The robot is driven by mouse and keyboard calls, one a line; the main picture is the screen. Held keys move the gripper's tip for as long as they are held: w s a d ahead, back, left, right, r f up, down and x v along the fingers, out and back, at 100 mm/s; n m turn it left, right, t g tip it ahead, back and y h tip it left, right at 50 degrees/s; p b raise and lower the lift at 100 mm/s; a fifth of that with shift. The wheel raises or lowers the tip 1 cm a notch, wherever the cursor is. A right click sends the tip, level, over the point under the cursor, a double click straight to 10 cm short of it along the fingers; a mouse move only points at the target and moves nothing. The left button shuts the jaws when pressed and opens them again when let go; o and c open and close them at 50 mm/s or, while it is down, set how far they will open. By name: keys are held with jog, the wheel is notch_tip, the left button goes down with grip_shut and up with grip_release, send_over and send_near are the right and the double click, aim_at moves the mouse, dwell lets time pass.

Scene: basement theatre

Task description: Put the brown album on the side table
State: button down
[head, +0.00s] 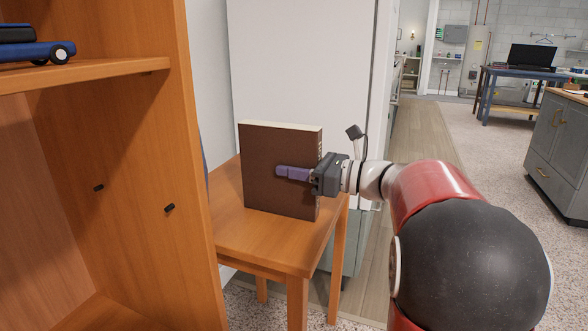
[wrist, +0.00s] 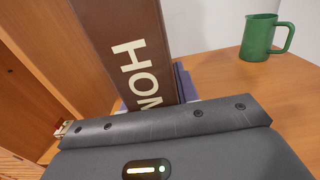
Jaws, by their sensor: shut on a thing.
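The brown album (head: 275,155) stands upright at the wooden side table (head: 275,245) in the head view. Its lower edge appears at the tabletop; I cannot tell whether it touches. My gripper (head: 296,173) reaches in from the right and is shut on the album, with a purple finger across its front cover. In the wrist view the album's brown spine (wrist: 138,50) shows large white letters, and the gripper's body hides its lower part. The table's top also shows in the wrist view (wrist: 225,75).
A green mug (wrist: 260,38) stands on the tabletop in the wrist view; the album hides it in the head view. A wooden shelf unit (head: 180,130) with a blue toy car (head: 35,50) stands close on the left. A white wall or cabinet (head: 300,60) is behind the table.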

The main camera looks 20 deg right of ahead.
jog(key=shift+r, duration=0.1)
jog(key=c, duration=1)
grip_release()
jog(key=shift+c, duration=0.2)
jog(key=v, duration=1.2)
